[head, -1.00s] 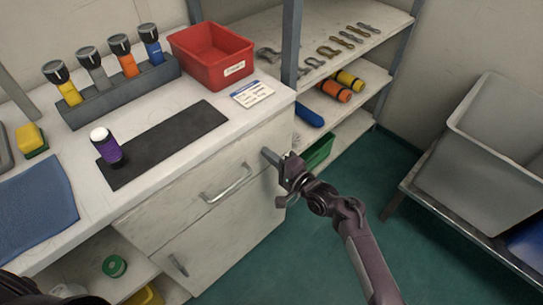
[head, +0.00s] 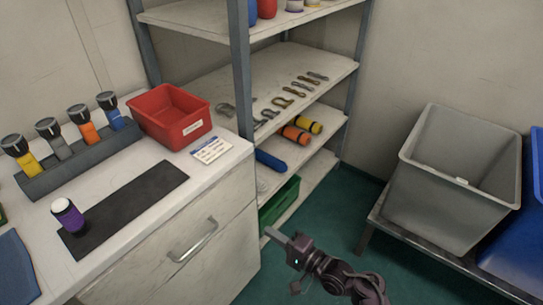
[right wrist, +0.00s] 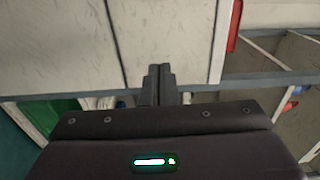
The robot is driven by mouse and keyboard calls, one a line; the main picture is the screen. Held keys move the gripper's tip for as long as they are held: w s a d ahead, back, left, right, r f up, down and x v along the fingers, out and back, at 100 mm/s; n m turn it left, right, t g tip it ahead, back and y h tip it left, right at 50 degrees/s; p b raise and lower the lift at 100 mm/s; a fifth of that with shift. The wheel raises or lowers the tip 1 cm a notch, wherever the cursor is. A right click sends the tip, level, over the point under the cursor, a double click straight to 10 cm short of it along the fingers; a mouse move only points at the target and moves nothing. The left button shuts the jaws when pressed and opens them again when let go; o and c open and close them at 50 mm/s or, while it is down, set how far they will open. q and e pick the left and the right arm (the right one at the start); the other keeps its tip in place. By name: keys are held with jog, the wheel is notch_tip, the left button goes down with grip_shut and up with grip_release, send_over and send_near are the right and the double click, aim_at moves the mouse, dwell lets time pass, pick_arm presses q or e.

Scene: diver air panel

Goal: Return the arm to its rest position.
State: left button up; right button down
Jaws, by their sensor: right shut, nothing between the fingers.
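My right gripper (head: 277,238) is shut and empty, in the air in front of the shelf unit and to the right of the white drawer cabinet (head: 225,262). In the right wrist view its closed fingers (right wrist: 160,85) point toward pale panels, with nothing between them. My right arm (head: 340,280) comes in from the bottom of the head view. My left gripper is not in view.
The counter holds a red bin (head: 172,116), a torch rack (head: 85,157), a dark mat (head: 135,207) and a purple bottle (head: 69,215). A metal shelf unit (head: 215,68) stands behind. A grey tub (head: 447,185) is at right. Green floor (head: 340,215) is open between.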

jog(key=s+d+f+n+g+h+p, duration=0.1)
jog(key=s+d+f+h, duration=0.3)
jog(key=f, duration=0.5)
jog(key=s+d+f+n+g+h+p, duration=0.1)
jog(key=s+d+f+h, duration=0.15)
jog(key=s+f, duration=0.5)
jog(key=s+d+f+n+g+h+p, duration=0.1)
jog(key=s+d+f+n+h, duration=0.2)
jog(key=f, duration=0.7)
jog(key=s+d+f+n+g+h, duration=0.1)
jog(key=s+d+f+g, duration=0.1)
jog(key=s, duration=0.6)
jog(key=s+d+f+n+g+h+p, duration=0.1)
jog(key=s+d+f+n+g+h, duration=0.1)
jog(key=s+d+f, duration=0.3)
jog(key=s+d+f+n+g+h+p, duration=0.1)
jog(key=s+d+f, duration=0.3)
jog(key=s, duration=0.9)
jog(key=d+g+h, duration=0.1)
jog(key=d, duration=0.2)
jog(key=shift+d+n, duration=0.25)
jog(key=shift+n, duration=0.05)
